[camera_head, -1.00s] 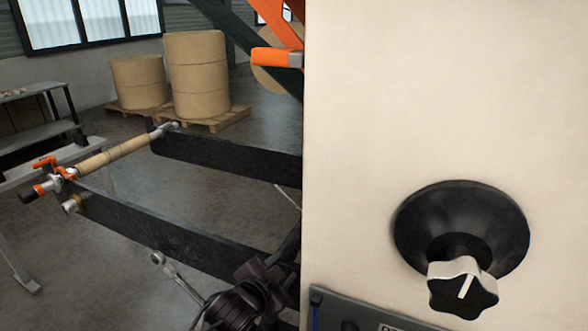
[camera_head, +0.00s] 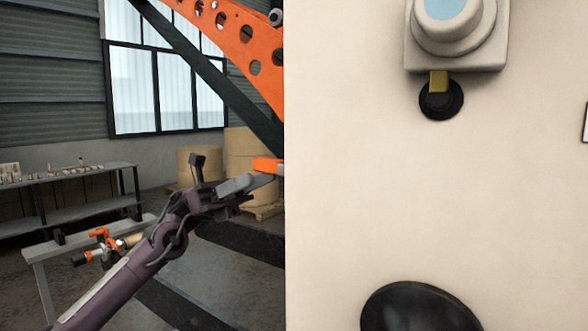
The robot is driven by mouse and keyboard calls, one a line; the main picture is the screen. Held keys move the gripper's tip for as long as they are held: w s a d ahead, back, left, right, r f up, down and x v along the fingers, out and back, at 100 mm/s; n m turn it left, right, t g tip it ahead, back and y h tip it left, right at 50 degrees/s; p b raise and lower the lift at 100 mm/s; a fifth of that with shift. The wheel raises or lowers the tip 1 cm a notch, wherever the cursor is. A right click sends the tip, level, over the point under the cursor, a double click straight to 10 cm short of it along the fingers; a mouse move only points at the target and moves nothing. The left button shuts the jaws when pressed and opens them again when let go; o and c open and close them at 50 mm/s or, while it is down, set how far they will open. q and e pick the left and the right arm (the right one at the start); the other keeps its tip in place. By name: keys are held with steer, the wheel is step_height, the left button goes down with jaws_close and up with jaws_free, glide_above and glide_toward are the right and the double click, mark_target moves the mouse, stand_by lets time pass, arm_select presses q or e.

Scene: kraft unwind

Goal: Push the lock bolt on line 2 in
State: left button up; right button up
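My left gripper (camera_head: 256,182) reaches in from the lower left. Its grey fingertips are just below a small orange block (camera_head: 267,164) that stands out at the edge of the cream panel (camera_head: 380,190); I cannot tell whether they touch. Its finger gap is too small to judge. No line number is readable, and I cannot tell which part is the lock bolt. A black round fitting with a yellow piece (camera_head: 438,81) sits under a blue-faced round device (camera_head: 450,20) on the panel. My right gripper is not in view.
A perforated orange arm (camera_head: 235,42) and a dark diagonal beam cross the upper middle. A shaft end with orange fittings (camera_head: 101,238) lies at the lower left. A black round knob base (camera_head: 415,308) juts from the panel's bottom. Brown rolls (camera_head: 248,160) stand behind.

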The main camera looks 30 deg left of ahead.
mark_target(265, 171)
arm_select(q)
steer(key=shift+s+a+r+m+g+y, duration=0.15)
steer(key=shift+s+r+m+g+y, duration=0.05)
steer(key=shift+s+m, duration=0.2)
steer(key=shift+s+a+r+m+g+y, duration=0.1)
steer(key=shift+s+r+m+g+y, duration=0.1)
steer(key=shift+s+m, duration=0.15)
steer(key=p+x, duration=0.4)
steer(key=x, duration=0.3)
steer(key=shift+a, duration=0.1)
steer(key=shift+d, duration=0.4)
steer(key=shift+c, duration=0.4)
jaws_close()
